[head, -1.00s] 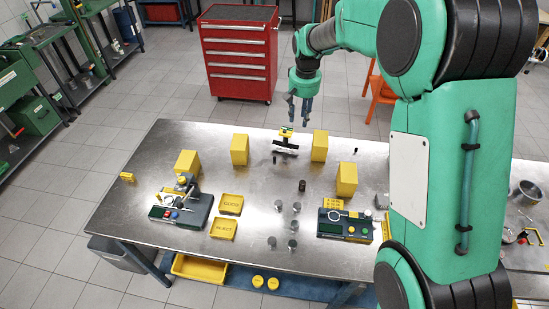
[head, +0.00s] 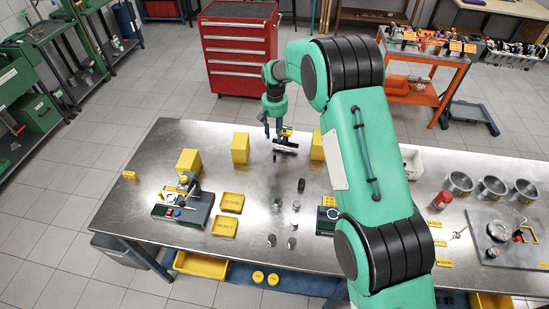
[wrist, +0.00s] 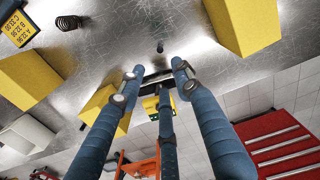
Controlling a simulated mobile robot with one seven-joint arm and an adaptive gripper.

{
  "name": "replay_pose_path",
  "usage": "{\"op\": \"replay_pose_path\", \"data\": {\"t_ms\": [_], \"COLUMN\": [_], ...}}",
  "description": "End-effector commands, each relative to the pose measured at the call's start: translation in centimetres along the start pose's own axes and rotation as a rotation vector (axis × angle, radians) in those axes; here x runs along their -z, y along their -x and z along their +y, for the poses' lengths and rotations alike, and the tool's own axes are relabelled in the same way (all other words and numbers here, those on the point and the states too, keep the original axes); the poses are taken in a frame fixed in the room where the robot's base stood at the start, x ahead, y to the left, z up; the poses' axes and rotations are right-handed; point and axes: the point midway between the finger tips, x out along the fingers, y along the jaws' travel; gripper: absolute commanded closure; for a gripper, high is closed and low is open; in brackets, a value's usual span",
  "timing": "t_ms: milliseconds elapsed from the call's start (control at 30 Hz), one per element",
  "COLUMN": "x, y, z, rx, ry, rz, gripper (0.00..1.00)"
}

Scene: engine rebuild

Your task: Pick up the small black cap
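The small black cap (wrist: 160,47) stands on the metal table as a short dark cylinder in the wrist view, just beyond my fingertips. In the head view it is a tiny dark spot (head: 275,157) in front of the black stand. My gripper (wrist: 157,75) has three blue fingers spread apart with nothing between them. In the head view my gripper (head: 272,131) hangs above the back of the table, behind the cap and apart from it.
A black stand with a yellow label (head: 286,146) is close to my fingers. Yellow blocks flank it, at left (head: 240,149) and right (head: 318,146). A dark coil (wrist: 70,22) stands nearer the front. Bare table surrounds the cap.

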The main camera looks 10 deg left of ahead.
Motion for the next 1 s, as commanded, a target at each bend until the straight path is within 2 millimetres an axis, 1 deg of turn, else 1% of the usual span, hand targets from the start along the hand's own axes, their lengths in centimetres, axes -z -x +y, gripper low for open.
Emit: {"op": "replay_pose_path", "data": {"t_ms": [233, 367, 467, 800, 900, 1000], "x": [0.0, 0.0, -0.1, -0.1, -0.1, 0.0], "y": [-0.1, -0.7, -1.7, -6.7, -7.7, -8.3], "z": [0.0, 0.0, 0.0, 0.0, 0.0, 0.0], "rx": [0.0, 0.0, 0.0, 0.0, 0.0, 0.0], "ry": [0.0, 0.0, 0.0, 0.0, 0.0, 0.0], "rz": [0.0, -0.001, -0.002, -0.003, -0.001, 0.0], "gripper": [0.66, 0.66, 0.66, 0.66, 0.66, 0.66]}}
